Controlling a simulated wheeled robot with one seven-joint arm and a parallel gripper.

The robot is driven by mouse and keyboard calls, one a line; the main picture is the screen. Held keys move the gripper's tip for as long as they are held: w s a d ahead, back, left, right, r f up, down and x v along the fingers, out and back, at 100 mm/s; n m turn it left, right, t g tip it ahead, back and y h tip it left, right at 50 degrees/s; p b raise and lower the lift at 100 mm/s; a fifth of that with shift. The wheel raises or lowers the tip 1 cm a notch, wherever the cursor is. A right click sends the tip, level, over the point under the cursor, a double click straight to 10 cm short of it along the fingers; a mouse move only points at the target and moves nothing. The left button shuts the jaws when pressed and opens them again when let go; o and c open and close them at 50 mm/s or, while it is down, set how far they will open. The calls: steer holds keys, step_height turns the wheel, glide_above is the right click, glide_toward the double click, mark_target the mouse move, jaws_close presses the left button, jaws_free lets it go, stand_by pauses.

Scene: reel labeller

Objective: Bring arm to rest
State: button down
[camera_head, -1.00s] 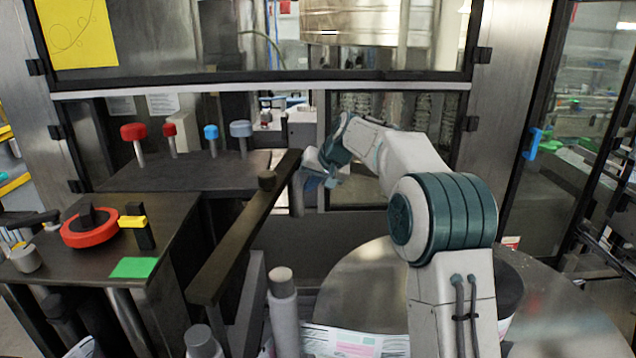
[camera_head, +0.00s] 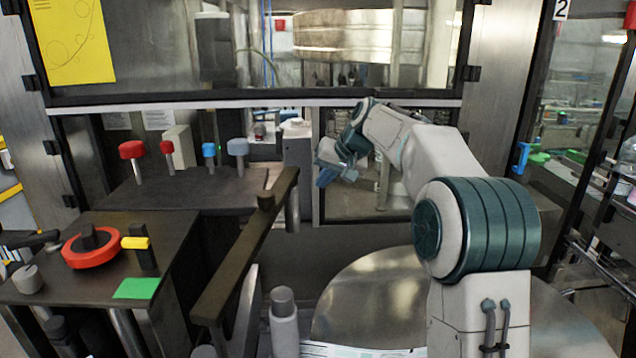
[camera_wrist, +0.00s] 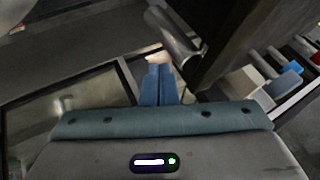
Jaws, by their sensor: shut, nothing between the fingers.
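My gripper (camera_head: 325,177) is at the end of my bent arm, in front of the machine's lower opening and just right of the dark bar's upper end. It is small in the head view. In the wrist view its two blue fingers (camera_wrist: 158,84) lie together, shut, with nothing held between them. A metal post (camera_wrist: 172,36) shows beyond the fingertips, and I cannot tell how far off it is.
A dark slanted bar (camera_head: 243,252) stands left of my gripper. A round metal table (camera_head: 375,290) lies below my arm. A glazed frame (camera_head: 300,100) stands behind.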

steer(key=shift+w+f, duration=0.1)
steer(key=s+d+f+h+b, duration=0.1)
steer(key=s+f, duration=0.5)
steer(key=s, duration=0.7)
steer(key=s+d+f+g+h+b, duration=0.1)
steer(key=s+d+f, duration=0.5)
steer(key=s, duration=0.8)
steer(key=s+d+f+h+b, duration=0.3)
steer(key=s+f, duration=0.3)
steer(key=s, duration=0.7)
steer(key=shift+s+d+f+b, duration=0.1)
steer(key=shift+s+d+b, duration=0.2)
steer(key=shift+b, duration=0.45)
